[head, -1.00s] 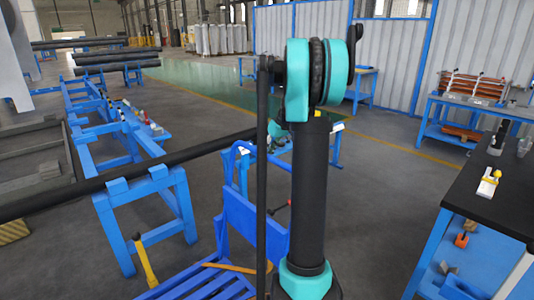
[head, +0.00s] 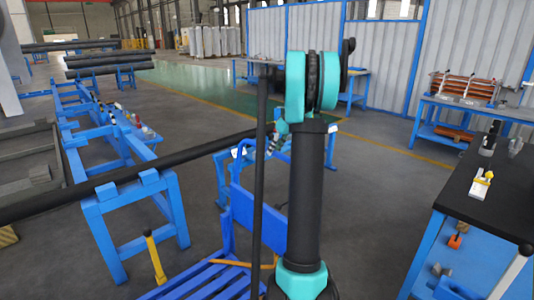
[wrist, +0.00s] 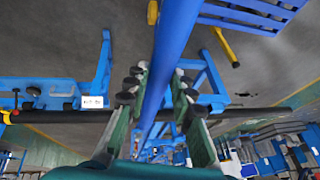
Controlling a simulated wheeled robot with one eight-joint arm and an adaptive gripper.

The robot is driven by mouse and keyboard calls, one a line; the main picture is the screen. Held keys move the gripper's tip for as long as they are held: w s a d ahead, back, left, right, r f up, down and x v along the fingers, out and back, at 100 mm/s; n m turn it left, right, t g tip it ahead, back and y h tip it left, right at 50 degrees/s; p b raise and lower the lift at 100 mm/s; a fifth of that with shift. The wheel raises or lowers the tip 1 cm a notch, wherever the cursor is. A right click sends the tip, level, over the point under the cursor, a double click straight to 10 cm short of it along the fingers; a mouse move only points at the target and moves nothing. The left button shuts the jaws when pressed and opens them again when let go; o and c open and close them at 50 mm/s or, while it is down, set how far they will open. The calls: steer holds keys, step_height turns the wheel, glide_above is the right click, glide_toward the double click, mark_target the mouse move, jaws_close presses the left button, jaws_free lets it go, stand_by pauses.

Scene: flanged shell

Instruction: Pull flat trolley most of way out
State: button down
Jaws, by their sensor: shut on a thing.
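The flat trolley is blue, with a slatted deck (head: 205,288) and an upright blue panel (head: 258,228) at the lower middle of the head view. In the wrist view its deck (wrist: 255,14) shows at the top right. A blue bar (wrist: 170,45) runs down the wrist view between the fingers of my gripper (wrist: 158,88), which is shut on it; it looks like the trolley's handle. In the head view my arm covers part of the trolley and hides most of the grip.
A blue stand (head: 130,215) carries a long dark pipe (head: 75,203) left of the trolley. A yellow post (head: 155,257) stands between them. A black-topped workbench (head: 490,215) is at the right. Open floor (head: 385,185) lies between my arm and that bench.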

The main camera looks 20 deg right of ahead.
steer(key=w+d, duration=0.4)
steer(key=d, duration=0.7)
steer(key=w+d, duration=0.4)
steer(key=d, duration=0.6)
steer(key=shift+w+d, duration=0.35)
steer(key=shift+w, duration=0.05)
steer(key=c, duration=1.3)
jaws_free()
steer(key=v, duration=1.2)
